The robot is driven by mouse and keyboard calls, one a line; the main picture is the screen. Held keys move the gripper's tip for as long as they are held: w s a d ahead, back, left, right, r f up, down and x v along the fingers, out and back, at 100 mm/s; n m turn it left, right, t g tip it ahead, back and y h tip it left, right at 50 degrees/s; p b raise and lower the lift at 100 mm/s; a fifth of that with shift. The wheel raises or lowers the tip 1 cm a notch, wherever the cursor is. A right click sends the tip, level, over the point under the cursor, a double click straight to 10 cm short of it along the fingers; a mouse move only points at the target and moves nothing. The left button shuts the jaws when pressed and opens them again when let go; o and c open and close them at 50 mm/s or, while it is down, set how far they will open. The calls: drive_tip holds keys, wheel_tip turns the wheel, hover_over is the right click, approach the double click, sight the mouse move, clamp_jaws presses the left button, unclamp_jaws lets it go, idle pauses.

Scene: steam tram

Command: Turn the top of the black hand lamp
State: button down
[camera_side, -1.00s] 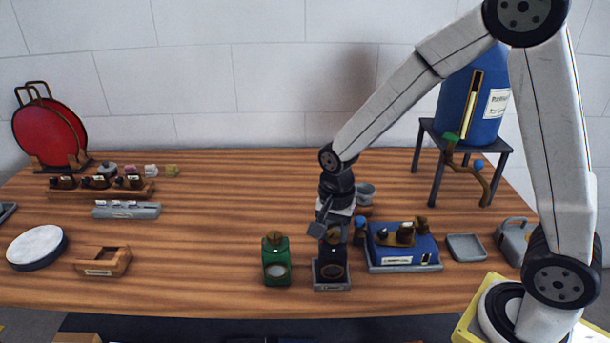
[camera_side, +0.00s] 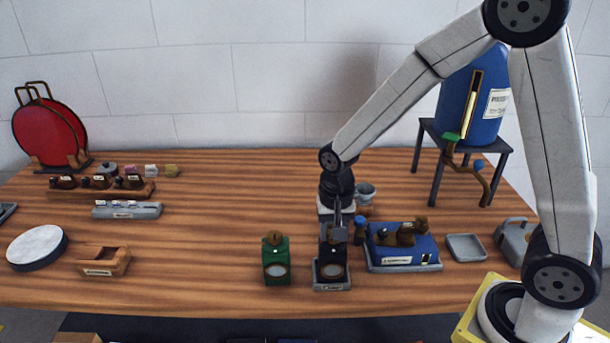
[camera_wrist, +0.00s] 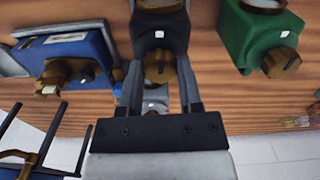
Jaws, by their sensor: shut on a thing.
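The black hand lamp (camera_side: 332,271) stands upright on a small grey labelled base (camera_side: 332,286) near the front of the table. It also shows in the wrist view (camera_wrist: 157,30), with a white mark on its body and a brown slotted top (camera_wrist: 159,68). My gripper (camera_side: 334,235) points down over the lamp in the side view. In the wrist view, my gripper (camera_wrist: 160,80) has its two fingers on either side of the brown top, shut on it. In the side view the fingers largely hide the top.
A green lamp (camera_side: 276,262) stands close on the left. A blue box with brown fittings (camera_side: 402,248) on a grey tray stands close on the right. A small grey cup (camera_side: 365,192) is behind. A wooden box (camera_side: 102,262) is further left, with bare table between.

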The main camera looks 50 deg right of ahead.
drive_tip(key=shift+n, duration=0.9)
drive_tip(key=shift+c, duration=1.3)
unclamp_jaws()
drive_tip(key=shift+r, duration=0.15)
drive_tip(key=shift+r, duration=3.8)
drive_tip(key=shift+s+f, duration=0.1)
drive_tip(key=s+d+f+n+t, duration=0.2)
drive_tip(key=s+f+n, duration=0.3)
drive_tip(key=s+n, duration=0.1)
drive_tip(key=shift+s+d+t, duration=0.25)
drive_tip(key=shift+s+t, duration=0.05)
drive_tip(key=shift+s, duration=0.5)
